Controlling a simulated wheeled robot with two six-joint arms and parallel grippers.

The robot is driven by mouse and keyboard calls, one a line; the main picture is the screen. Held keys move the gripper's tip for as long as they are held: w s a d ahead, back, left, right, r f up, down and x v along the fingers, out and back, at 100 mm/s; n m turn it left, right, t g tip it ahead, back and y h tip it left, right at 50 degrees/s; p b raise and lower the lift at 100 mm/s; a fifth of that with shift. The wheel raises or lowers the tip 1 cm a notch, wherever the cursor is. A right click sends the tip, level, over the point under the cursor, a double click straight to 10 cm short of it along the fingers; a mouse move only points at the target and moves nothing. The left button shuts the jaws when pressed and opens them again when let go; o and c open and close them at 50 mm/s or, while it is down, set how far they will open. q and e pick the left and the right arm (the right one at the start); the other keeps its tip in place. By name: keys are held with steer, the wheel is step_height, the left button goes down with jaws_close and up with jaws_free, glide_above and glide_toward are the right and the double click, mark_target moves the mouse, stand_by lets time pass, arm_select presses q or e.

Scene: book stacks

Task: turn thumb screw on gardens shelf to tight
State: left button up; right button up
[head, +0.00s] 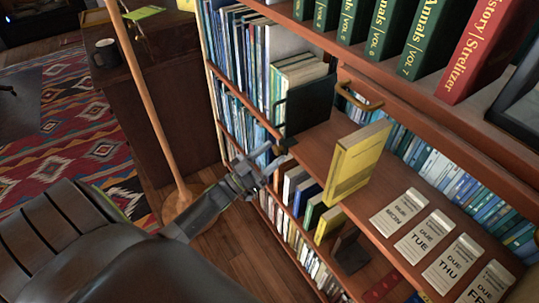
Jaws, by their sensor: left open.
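A small brownish knob (281,147) sits at the front edge of a wooden shelf (318,139), just below a dark bookend-like block (304,104). It may be the thumb screw, but it is too small to tell how it is turned, and no gardens label is readable. My left gripper (276,156) reaches in from the lower left, its fingers open around or just in front of the knob. Contact cannot be told, and the fingers partly hide the knob. My right gripper is not in view.
A yellow book (356,163) stands on the shelf to the right, near several due-date cards (424,236). A brass handle (358,97) juts out above. Green volumes and a red book (485,45) fill the top shelf. A wooden pole (150,95) stands left of my gripper.

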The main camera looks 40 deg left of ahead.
arm_select(q)
steer(key=c, duration=0.9)
steer(key=shift+c, duration=0.2)
